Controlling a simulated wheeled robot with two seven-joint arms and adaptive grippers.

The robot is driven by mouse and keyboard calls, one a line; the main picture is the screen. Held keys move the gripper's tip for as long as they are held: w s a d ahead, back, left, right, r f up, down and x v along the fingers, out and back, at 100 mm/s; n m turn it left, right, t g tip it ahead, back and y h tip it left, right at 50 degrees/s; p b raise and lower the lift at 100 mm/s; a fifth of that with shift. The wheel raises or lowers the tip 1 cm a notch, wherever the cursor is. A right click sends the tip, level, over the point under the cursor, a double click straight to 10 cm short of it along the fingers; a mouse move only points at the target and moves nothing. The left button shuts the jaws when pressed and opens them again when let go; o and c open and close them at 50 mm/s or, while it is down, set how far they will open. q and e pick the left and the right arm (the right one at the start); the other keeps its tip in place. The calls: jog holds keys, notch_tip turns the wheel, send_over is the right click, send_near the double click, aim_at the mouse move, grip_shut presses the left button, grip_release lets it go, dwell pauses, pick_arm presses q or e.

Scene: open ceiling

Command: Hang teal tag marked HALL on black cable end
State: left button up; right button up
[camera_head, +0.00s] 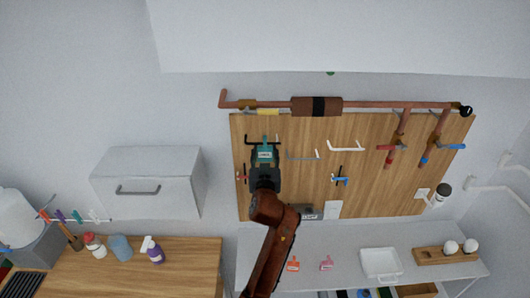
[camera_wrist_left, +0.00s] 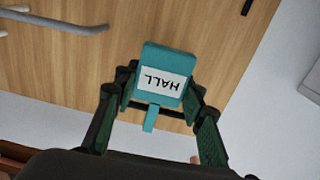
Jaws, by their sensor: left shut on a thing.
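The teal tag (camera_head: 265,155) is held flat against the view in my left gripper (camera_head: 264,165), in front of the wooden board's upper left. In the left wrist view the tag (camera_wrist_left: 163,82) shows a white label reading HALL upside down, between the green finger pads of the left gripper (camera_wrist_left: 160,112). The fingers are shut on it. A black hook-shaped cable end (camera_head: 263,138) shows on the board just above the tag; whether they touch cannot be told. A thin dark bar passes behind the tag's narrow strip in the wrist view. My right gripper is not visible.
The board (camera_head: 300,195) also bears a grey-blue cable end (camera_head: 303,156), a white one (camera_head: 346,147) and a blue-and-black piece (camera_head: 341,178). Copper pipe (camera_head: 370,105) runs along the top. An orange tag (camera_head: 293,265) and a pink tag (camera_head: 326,263) lie on the counter below.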

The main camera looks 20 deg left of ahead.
pick_arm(q)
jog(key=shift+f+b, duration=0.3)
jog(key=shift+f, duration=0.1)
jog(key=shift+f, duration=0.4)
dwell(0.4)
jog(key=o, duration=1.2)
jog(key=shift+r, duration=0.15)
